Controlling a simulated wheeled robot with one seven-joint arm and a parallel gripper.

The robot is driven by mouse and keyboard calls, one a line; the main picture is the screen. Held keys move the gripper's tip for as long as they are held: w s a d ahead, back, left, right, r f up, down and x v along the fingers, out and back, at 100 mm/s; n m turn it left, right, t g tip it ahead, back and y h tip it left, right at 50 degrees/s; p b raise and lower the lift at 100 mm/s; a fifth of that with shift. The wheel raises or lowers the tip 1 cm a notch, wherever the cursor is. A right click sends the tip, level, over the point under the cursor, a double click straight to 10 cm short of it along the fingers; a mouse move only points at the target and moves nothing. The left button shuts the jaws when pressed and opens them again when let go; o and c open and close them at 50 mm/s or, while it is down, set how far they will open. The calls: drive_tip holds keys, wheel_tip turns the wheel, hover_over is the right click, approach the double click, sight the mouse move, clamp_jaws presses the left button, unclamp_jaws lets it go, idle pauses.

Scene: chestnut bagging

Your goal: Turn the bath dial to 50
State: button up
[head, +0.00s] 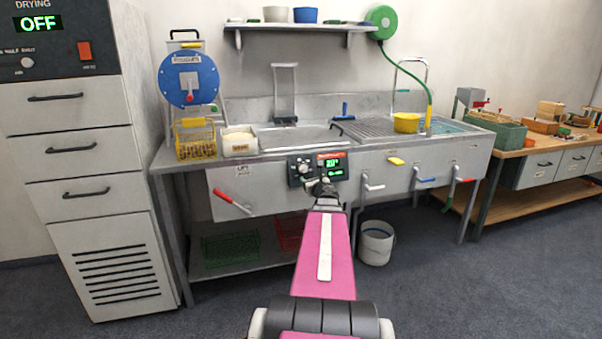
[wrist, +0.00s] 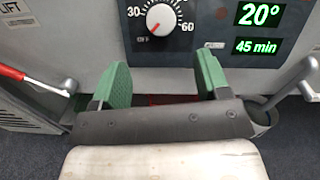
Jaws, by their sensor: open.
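The bath dial (wrist: 161,18) is a light round knob on a dark panel, with 30 and 60 printed beside it. A red mark shows on its lower left, towards a small label that seems to read OFF. The top of the scale is cut off in the wrist view. The dial (head: 304,169) is small in the head view. A green display (wrist: 259,15) reads 20° and 45 min. My gripper (wrist: 162,78) is open and empty, its two green fingers apart below the dial and not touching it. In the head view my gripper (head: 322,187) is just below the panel.
A red-handled lever (head: 233,203) is left of the panel, and a grey-handled tap (head: 370,186) is right of it. The sink bench (head: 240,182) runs behind. A white bucket (head: 376,246) stands on the floor to the right.

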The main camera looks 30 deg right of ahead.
sight(304, 169)
drive_tip(key=x, duration=0.9)
drive_tip(key=shift+w+d, duration=0.1)
drive_tip(key=shift+w, duration=0.15)
drive_tip(key=c, duration=0.9)
